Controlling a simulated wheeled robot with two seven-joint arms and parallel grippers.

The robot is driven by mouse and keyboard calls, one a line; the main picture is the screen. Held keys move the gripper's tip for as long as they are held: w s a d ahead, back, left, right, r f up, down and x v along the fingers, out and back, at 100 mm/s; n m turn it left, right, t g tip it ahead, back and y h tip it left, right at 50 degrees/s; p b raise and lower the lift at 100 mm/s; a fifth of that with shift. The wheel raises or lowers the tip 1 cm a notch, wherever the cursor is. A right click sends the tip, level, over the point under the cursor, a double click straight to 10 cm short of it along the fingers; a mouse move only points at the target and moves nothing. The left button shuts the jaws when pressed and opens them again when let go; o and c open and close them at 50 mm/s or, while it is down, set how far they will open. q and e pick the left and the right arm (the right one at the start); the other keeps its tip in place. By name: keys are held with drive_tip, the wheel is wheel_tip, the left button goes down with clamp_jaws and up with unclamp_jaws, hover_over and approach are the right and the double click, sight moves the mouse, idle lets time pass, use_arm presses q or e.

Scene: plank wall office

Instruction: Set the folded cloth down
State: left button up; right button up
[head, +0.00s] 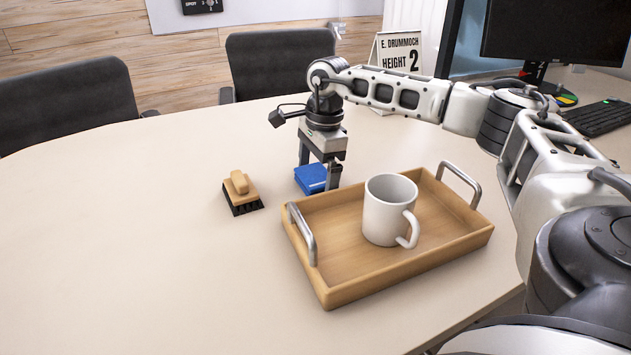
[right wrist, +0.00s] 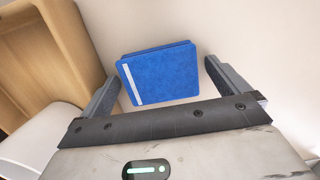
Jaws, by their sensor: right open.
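The folded blue cloth (head: 311,178) lies on the table behind the wooden tray, close to the tray's far left edge. In the right wrist view the cloth (right wrist: 160,76) shows a pale stripe along one side. My right gripper (head: 319,184) is above and around the cloth. Its fingers (right wrist: 160,90) are spread wide, with a gap between each finger and the cloth. Part of the cloth is hidden behind a finger in the head view. My left gripper is not in view.
The wooden tray (head: 350,284) with metal handles holds a white mug (head: 385,215). A wooden brush (head: 241,192) with dark bristles lies left of the cloth. A sign (head: 398,52), monitor and keyboard (head: 601,121) stand at the back. The left side of the table (head: 110,240) is clear.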

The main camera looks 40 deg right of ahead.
drive_tip(key=c, duration=1.1)
drive_tip(key=shift+r, duration=0.1)
